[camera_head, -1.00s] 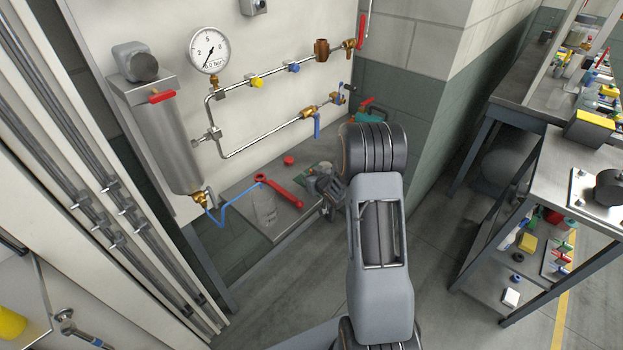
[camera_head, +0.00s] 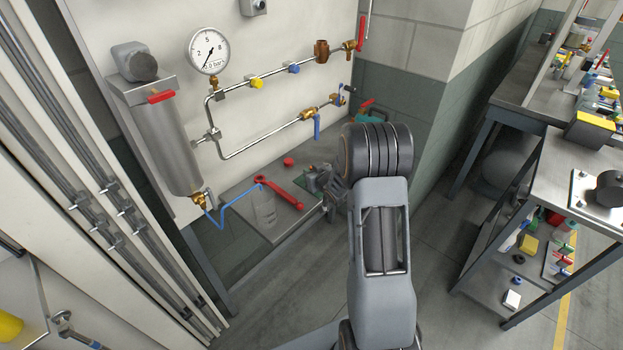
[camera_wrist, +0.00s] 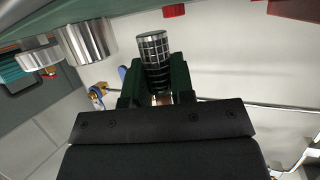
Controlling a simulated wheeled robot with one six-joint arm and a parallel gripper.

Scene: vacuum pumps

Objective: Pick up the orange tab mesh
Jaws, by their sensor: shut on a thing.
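In the wrist view, the mesh (camera_wrist: 154,62) is a small dark cylinder with a silvery grid. It stands out from between the green fingers of my gripper (camera_wrist: 158,95), which are shut on it. A small coppery patch shows at its lower end between the fingers; I cannot tell whether this is the orange tab. In the head view, my gripper (camera_head: 322,182) is over the right part of the small bench, partly hidden by my arm. The mesh cannot be made out there.
A red wrench (camera_head: 279,191), a clear beaker (camera_head: 265,211) and a red cap (camera_head: 289,161) are on the bench (camera_head: 240,190). Above are a pipe with valves and a gauge (camera_head: 209,50). Silver cylindrical parts (camera_wrist: 88,41) are close by in the wrist view.

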